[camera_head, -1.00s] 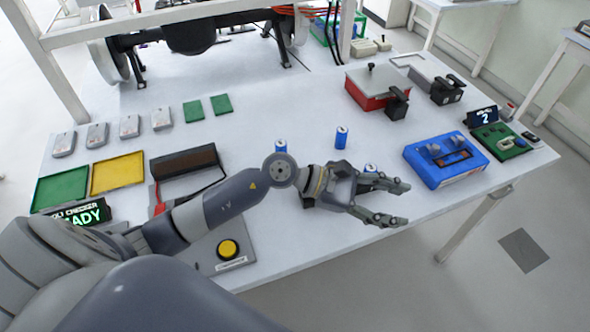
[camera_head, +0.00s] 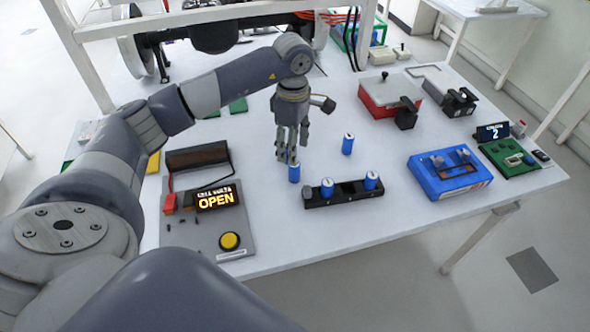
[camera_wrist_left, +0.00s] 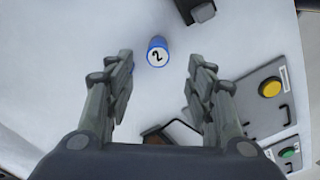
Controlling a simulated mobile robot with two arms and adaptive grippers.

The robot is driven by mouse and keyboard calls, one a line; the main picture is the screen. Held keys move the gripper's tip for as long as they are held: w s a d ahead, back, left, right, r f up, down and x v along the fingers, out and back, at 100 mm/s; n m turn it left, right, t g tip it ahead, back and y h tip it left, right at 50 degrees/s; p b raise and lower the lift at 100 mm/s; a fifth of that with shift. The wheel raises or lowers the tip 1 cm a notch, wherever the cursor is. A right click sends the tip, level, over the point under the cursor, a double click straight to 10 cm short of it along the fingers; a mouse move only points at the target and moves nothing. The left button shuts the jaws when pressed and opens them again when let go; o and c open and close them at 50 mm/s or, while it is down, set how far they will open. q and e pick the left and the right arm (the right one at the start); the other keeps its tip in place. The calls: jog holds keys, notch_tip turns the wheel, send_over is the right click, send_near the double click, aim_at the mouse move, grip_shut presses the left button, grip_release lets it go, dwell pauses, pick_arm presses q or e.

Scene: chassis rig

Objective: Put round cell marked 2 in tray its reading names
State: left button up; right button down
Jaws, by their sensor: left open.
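A blue round cell (camera_head: 294,174) stands upright on the white table in the head view. In the left wrist view its white top carries a 2 (camera_wrist_left: 158,55). My left gripper (camera_head: 287,158) points down just above and behind this cell, its fingers spread. In the wrist view the cell lies ahead between the open fingers (camera_wrist_left: 160,85), not gripped. The grey tester (camera_head: 205,232) has a display reading OPEN (camera_head: 216,198) and a yellow button (camera_head: 229,241). A yellow tray (camera_head: 153,163) shows only partly behind my arm. My right gripper is not in view.
A black rack (camera_head: 345,194) with two blue cells stands right of the cell. Another blue cell (camera_head: 348,144) stands behind. A blue box (camera_head: 448,174) and a red box (camera_head: 389,94) sit farther right.

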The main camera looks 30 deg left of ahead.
aim_at(294, 172)
pick_arm(q)
jog(key=shift+f, duration=0.95)
notch_tip(294, 172, down, 5)
jog(key=p, duration=0.2)
jog(key=shift+w+p, duration=0.1)
jog(key=shift+p, duration=0.2)
jog(key=shift+f, duration=0.2)
grip_shut()
